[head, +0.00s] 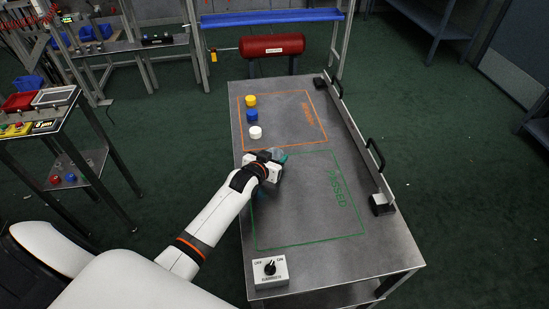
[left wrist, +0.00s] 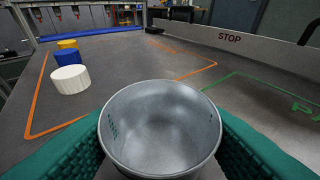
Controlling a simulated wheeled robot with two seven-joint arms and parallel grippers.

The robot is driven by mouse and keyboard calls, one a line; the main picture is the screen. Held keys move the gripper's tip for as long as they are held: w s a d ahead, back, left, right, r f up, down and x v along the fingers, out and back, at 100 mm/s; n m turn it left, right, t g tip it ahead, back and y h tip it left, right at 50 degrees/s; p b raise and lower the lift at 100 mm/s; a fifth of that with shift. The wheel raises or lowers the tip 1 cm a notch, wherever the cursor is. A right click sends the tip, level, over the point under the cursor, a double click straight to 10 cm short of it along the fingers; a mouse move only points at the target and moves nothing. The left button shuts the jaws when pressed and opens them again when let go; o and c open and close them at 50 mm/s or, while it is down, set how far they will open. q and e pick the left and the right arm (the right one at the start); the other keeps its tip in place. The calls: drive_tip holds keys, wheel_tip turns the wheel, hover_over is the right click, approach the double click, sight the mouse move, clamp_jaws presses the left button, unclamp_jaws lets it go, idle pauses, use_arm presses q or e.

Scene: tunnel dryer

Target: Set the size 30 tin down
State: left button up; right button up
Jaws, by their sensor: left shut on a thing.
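The tin (left wrist: 160,120) is a round, open-topped, empty grey metal cup in the left wrist view. My left gripper (head: 279,157) is shut on it, with a green finger pad on each side. In the head view the gripper is over the table (head: 352,246), at the far left corner of the green-outlined area (head: 308,240) marked PASSED, close to the orange-outlined area (head: 288,110). The tin is mostly hidden there by the gripper. I cannot tell whether its base touches the table. No size mark is readable on it. My right gripper is not in view.
Yellow (head: 250,100), blue (head: 252,116) and white (head: 255,132) round pieces stand in the orange area. A low rail (head: 357,137) marked STOP runs along the table's right edge. An OFF/ON switch box (head: 270,272) sits at the near left corner. The green area's middle is clear.

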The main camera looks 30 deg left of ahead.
use_arm(q)
drive_tip(key=shift+f, duration=0.25)
drive_tip(key=o, duration=1)
drive_tip(key=shift+o, duration=0.2)
drive_tip(key=v, duration=1.2)
drive_tip(key=shift+r+p, duration=0.1)
drive_tip(key=shift+p, duration=0.25)
